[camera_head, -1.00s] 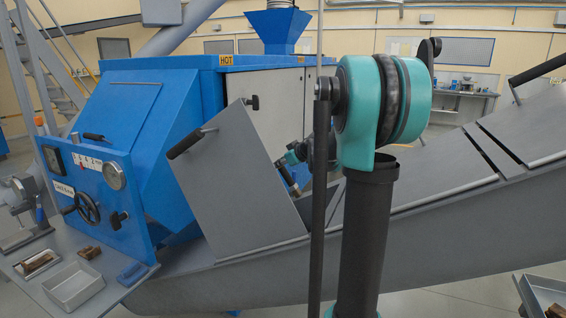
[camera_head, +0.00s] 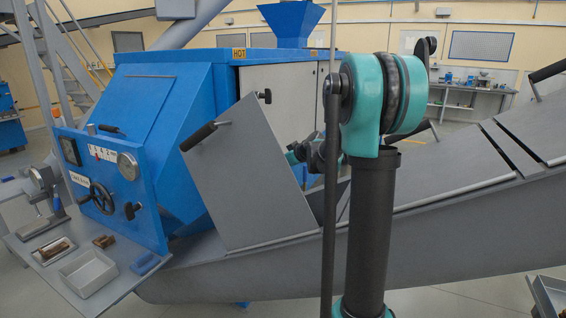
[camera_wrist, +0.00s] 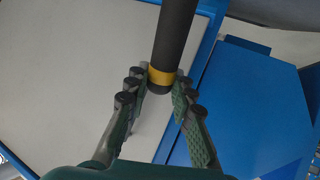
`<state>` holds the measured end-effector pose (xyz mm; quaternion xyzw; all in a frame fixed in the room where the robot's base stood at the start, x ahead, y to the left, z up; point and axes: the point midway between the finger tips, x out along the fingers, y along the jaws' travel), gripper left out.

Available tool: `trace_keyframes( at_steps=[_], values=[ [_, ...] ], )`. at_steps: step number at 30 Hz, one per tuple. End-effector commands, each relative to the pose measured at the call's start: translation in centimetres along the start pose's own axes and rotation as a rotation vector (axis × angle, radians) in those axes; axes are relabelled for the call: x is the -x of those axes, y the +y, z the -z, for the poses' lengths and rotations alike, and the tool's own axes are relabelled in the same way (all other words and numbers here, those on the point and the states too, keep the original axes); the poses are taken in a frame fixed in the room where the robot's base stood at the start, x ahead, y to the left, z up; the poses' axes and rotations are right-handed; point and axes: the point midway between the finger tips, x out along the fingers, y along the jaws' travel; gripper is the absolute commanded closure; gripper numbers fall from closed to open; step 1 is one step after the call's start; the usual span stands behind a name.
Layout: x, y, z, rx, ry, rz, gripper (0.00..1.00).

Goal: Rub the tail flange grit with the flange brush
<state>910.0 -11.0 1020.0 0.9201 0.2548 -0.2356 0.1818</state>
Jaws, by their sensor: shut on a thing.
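In the wrist view my gripper (camera_wrist: 160,88) is shut around a dark round handle with a yellow band (camera_wrist: 174,40), which I take to be the flange brush. The handle runs out through the top of the picture, and no bristles show. In the head view my gripper and the brush are hidden behind the raised grey cover (camera_head: 250,178); only teal parts of my wrist show at its right edge. I cannot make out the tail flange or its grit in either view.
A blue machine (camera_head: 165,110) marked HOT stands behind the cover. A grey trough (camera_head: 450,225) slopes up to the right. At left, a shelf (camera_head: 40,272) holds a grey tray (camera_head: 88,272), a brown block (camera_head: 103,241) and a blue item (camera_head: 145,263). Open floor lies in front.

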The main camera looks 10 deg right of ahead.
Motion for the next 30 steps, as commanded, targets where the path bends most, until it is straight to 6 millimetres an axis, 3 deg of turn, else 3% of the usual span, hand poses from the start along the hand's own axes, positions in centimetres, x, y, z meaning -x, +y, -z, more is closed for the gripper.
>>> trace_keyframes(
  at_steps=[7, 24, 30],
  values=[
    [0.1, 0.0, 0.2, 0.0, -0.002, 0.001, 1.0],
    [0.1, -0.1, 5.3, 0.002, -0.001, 0.001, 1.0],
    [0.2, 0.0, 6.0, 0.001, -0.001, 0.0, 1.0]
  ],
)
